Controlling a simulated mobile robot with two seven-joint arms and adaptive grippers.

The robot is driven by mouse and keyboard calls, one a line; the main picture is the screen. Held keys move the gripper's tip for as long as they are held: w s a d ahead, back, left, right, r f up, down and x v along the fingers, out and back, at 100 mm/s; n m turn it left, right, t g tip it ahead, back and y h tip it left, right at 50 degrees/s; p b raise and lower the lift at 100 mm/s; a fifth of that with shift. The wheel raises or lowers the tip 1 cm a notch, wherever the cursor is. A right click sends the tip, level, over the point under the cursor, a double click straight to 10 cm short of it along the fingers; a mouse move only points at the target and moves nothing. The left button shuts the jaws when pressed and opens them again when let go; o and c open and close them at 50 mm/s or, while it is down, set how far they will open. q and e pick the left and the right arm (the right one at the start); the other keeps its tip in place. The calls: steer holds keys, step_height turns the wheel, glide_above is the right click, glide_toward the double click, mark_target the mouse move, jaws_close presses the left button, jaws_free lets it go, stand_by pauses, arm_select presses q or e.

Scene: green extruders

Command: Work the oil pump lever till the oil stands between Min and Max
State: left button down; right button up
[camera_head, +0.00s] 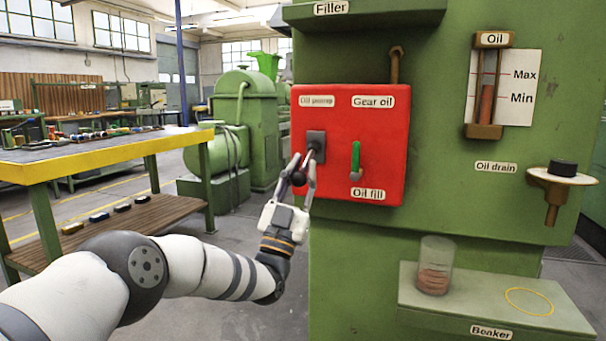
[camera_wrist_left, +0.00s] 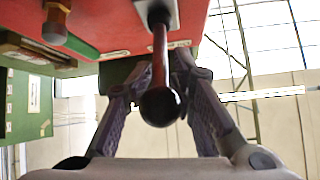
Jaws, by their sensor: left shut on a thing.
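The red panel (camera_head: 385,125) on the green machine carries the oil pump lever (camera_head: 299,178), a dark rod with a round black knob, under the "Oil pump" label. The lever tilts down and out from its grey plate (camera_head: 315,140). My left gripper (camera_head: 304,176) is shut on the lever near its knob. In the left wrist view the knob (camera_wrist_left: 160,106) shows between the fingers. The oil gauge (camera_head: 487,80) is at upper right. Its reddish oil column appears to end a little above the Min line and below Max. My right gripper is not in view.
A green handle (camera_head: 355,160) sits on the panel right of the lever. The drain with a black knob (camera_head: 562,168) juts out at right. A glass beaker (camera_head: 434,266) with reddish liquid stands on the lower shelf (camera_head: 480,302). A yellow-edged workbench (camera_head: 95,160) stands at left.

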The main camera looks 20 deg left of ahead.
arm_select(q)
steer(key=shift+f, duration=0.45)
steer(key=c, duration=1.6)
jaws_free()
steer(key=shift+c, duration=0.2)
steer(key=shift+r, duration=0.15)
steer(key=shift+r, duration=0.1)
steer(key=v, duration=1.2)
